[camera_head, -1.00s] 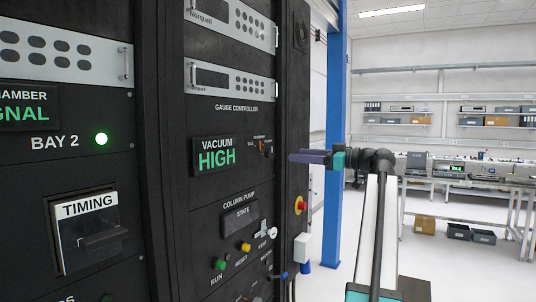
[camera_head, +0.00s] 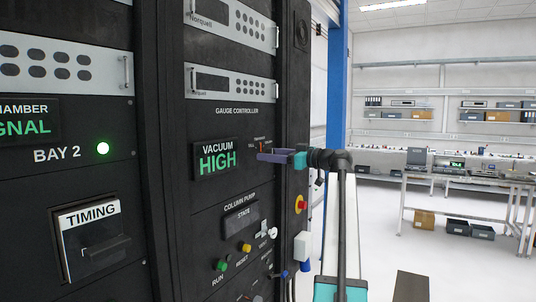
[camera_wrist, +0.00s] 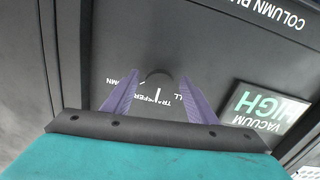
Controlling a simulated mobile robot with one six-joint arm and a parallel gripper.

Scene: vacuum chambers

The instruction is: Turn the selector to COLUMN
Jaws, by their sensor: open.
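The selector is a dark round knob (camera_wrist: 157,78) on the black panel in the wrist view, where the lettering appears upside down. White lettering around it reads TRANSFER, with "MN" to the left and "LL" to the right, partly covered. A white mark lies beside TRANSFER; I cannot tell if it is the pointer. My gripper (camera_wrist: 159,76) is open, its purple fingers on either side of the knob; contact is unclear. In the head view my gripper (camera_head: 262,156) is at the panel just below the selector's labels and hides most of the knob.
A VACUUM HIGH display (camera_head: 216,159) is left of my gripper. Below are the STATE window (camera_head: 241,218), a green RUN button (camera_head: 221,265) and a yellow button (camera_head: 245,248). A red knob (camera_head: 301,204) sits on the cabinet's side. Open floor lies to the right.

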